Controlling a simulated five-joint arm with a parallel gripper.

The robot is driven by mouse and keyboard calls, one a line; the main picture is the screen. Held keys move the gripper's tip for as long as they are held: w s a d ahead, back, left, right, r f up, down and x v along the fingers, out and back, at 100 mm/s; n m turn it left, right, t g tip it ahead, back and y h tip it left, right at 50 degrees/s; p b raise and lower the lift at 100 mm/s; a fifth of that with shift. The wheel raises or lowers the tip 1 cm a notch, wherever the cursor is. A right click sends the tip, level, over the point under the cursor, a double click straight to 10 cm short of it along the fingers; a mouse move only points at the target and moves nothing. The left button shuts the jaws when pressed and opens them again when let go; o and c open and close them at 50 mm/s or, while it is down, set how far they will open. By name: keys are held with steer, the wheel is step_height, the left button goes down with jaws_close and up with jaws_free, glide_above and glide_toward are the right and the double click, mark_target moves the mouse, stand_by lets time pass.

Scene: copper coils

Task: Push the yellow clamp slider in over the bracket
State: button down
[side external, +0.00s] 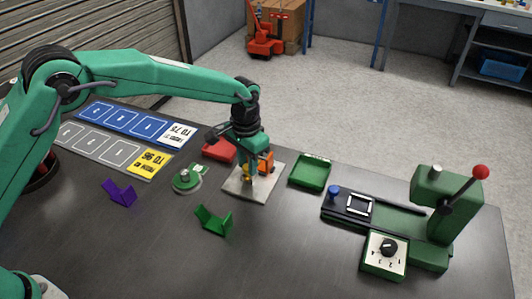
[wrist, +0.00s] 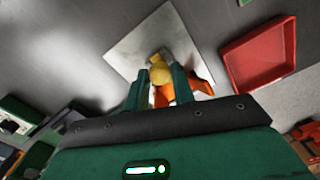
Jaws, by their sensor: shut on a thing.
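The yellow clamp slider (wrist: 159,74) shows a round yellow knob between my fingers in the wrist view. A small yellow part shows just beyond the knob. My gripper (side external: 246,180) is low over a pale square plate (side external: 264,193) and shut on the slider; the fingers also show in the wrist view (wrist: 160,80). An orange part (side external: 266,162), perhaps the bracket or clamp body, stands on the plate beside my gripper. In the wrist view the orange part (wrist: 200,86) is partly hidden behind my right-hand finger. I cannot tell how far the slider sits over the bracket.
A red tray (side external: 219,150) is left of the plate and a green tray (side external: 310,172) right of it. A green round fixture (side external: 187,179) and a green cradle (side external: 213,220) are close by. A green lever press (side external: 440,205) stands at the right.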

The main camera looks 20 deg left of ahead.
steer(key=shift+w+r, duration=0.1)
steer(key=shift+w, duration=0.25)
steer(key=c, duration=1.3)
jaws_free()
steer(key=shift+o, duration=0.7)
steer(key=shift+s, duration=0.1)
step_height(320, 180, up, 8)
steer(key=shift+f, duration=0.25)
steer(key=shift+r, duration=0.15)
